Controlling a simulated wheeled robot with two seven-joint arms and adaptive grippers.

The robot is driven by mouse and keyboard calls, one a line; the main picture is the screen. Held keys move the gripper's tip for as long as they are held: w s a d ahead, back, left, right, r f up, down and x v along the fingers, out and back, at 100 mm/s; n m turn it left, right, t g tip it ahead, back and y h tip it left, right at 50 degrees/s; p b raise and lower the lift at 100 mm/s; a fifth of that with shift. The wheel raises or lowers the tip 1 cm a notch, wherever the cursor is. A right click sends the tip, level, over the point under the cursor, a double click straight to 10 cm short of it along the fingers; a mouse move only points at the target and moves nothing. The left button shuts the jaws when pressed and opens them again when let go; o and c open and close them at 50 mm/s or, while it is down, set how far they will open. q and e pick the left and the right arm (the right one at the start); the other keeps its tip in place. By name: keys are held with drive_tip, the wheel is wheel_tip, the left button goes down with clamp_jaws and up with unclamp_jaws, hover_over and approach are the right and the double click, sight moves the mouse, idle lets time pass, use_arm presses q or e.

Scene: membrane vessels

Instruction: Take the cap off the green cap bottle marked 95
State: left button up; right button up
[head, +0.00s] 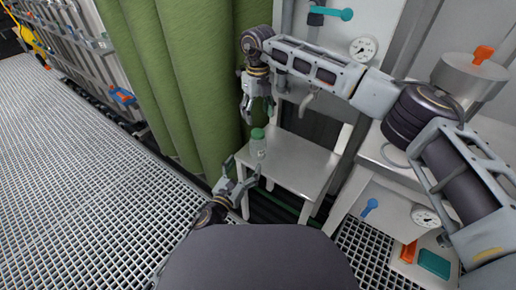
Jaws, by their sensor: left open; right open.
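The green cap bottle (258,149) stands upright on a small light-grey table (300,160), near its left edge. Its green cap (257,133) sits on top. The marking on it is too small to read. My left gripper (242,164) is open below the bottle in the picture, its fingers spread to either side of the lower body; I cannot tell whether they touch it. My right gripper (257,116) is open above the cap, pointing down, with a small gap to the cap in the picture.
Green curtain-like vessels (180,70) stand close on the left of the table. A metal bench (385,165) with gauges and valves is at the right. The table's right part is clear. Grating floor (80,170) lies open at the left.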

sight(259, 144)
use_arm(q)
drive_tip(key=shift+x, duration=6.35)
clamp_jaws()
use_arm(e)
drive_tip(key=shift+m, duration=0.3)
drive_tip(key=shift+m, duration=1.8)
